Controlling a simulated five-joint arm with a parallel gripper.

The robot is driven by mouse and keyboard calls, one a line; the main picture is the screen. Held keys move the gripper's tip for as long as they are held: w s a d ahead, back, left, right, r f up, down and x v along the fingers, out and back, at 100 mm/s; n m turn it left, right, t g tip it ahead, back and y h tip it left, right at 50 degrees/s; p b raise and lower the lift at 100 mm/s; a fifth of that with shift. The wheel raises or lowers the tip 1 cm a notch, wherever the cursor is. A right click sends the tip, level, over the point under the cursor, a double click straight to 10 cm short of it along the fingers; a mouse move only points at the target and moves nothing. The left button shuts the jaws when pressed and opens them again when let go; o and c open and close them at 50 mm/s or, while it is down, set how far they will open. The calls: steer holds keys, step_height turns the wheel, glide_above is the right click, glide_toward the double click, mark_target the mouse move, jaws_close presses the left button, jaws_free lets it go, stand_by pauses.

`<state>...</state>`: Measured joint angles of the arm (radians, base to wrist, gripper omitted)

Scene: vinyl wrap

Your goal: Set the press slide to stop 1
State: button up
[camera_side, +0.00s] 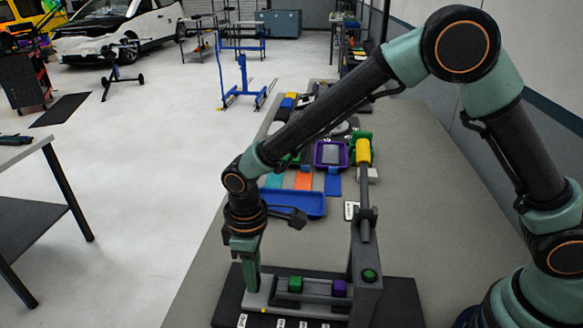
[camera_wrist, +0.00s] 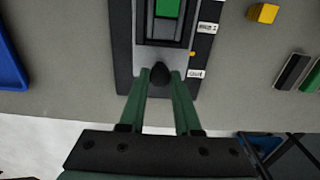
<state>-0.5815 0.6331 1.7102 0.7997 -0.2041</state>
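The press (camera_side: 362,262) stands on a dark base plate, with a grey slide rail (camera_side: 315,290) running left from its frame. A green block (camera_side: 295,284) and a purple block (camera_side: 340,288) sit along the rail. In the wrist view the green block (camera_wrist: 168,8) is at the top. My gripper (camera_side: 252,287) is low at the rail's left end. In the wrist view the fingertips of my gripper (camera_wrist: 160,75) stand on both sides of a dark knob (camera_wrist: 160,72) at the slide's end. Whether they squeeze it is unclear. White labels (camera_wrist: 196,74) line the plate's right edge.
A lever with a yellow handle (camera_side: 363,152) rises from the press. A blue tray (camera_side: 292,204) and several coloured parts lie further back on the bench. A yellow block (camera_wrist: 263,13) is at upper right in the wrist view. Open floor lies left of the bench.

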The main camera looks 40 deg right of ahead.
steer(key=o, duration=0.4)
steer(key=shift+o, duration=0.2)
step_height(320, 180, up, 12)
stand_by(0.5)
